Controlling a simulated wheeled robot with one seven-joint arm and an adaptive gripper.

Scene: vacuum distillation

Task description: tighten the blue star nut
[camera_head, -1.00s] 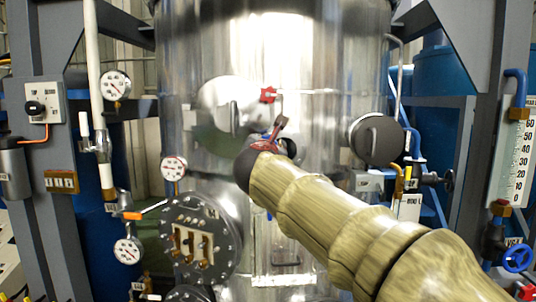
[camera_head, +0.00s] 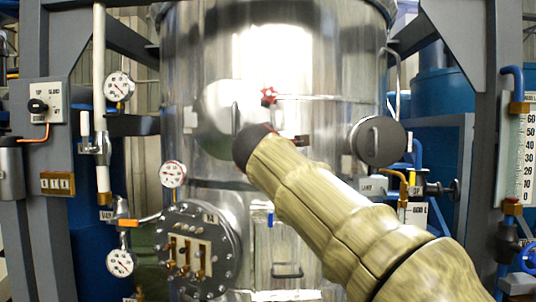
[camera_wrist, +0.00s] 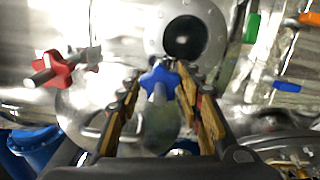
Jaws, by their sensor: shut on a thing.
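The blue star nut (camera_wrist: 158,79) is in the middle of the wrist view, in front of the shiny metal vessel. My gripper (camera_wrist: 160,88) has one finger on each side of it and is shut on it. In the head view the blue star nut is hidden behind my wrist and arm. Only a small dark-red part of the gripper end shows there, beside the dark wrist cap.
A red star nut (camera_wrist: 53,69) is left of my gripper; it also shows in the head view (camera_head: 269,95). The steel vessel (camera_head: 330,60) fills the middle. A round flange (camera_head: 377,141) is on the right, gauges on the left.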

